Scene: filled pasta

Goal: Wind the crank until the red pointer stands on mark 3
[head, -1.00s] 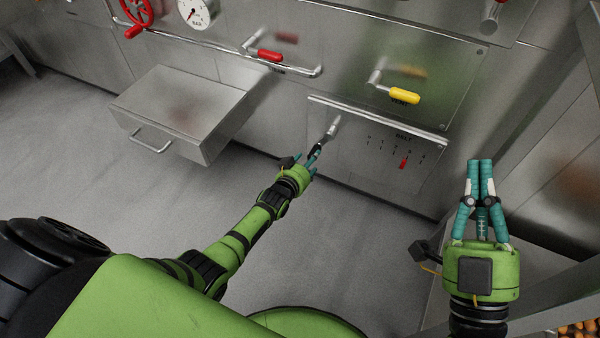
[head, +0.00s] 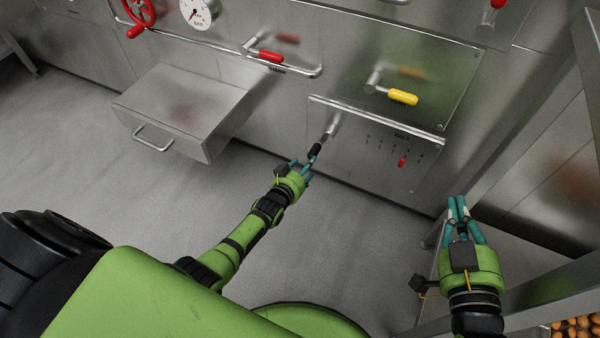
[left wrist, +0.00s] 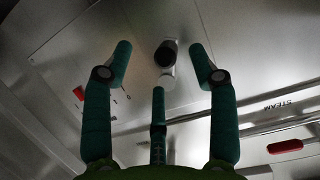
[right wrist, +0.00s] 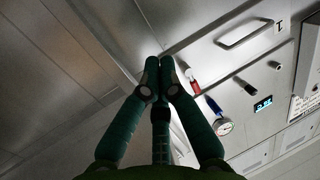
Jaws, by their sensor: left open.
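The crank's metal arm (head: 331,126) sticks out of the lower wall panel and ends in a black handle (head: 315,150). My left gripper (head: 302,167) is open just short of the handle. In the left wrist view the handle's end (left wrist: 166,53) shows between the spread fingertips, with no clear contact. The red pointer (head: 402,162) sits below a row of marks, towards its right part; it also shows in the left wrist view (left wrist: 79,93). The mark numbers are too small to read. My right gripper (head: 457,199) is shut and empty, to the right of the panel.
A yellow-handled lever (head: 403,96) is above the panel, beneath which a metal rail (head: 375,118) runs. A red-handled lever (head: 271,56) and pipe are up left. An open steel drawer (head: 185,105) juts out left of the crank. The floor below is clear.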

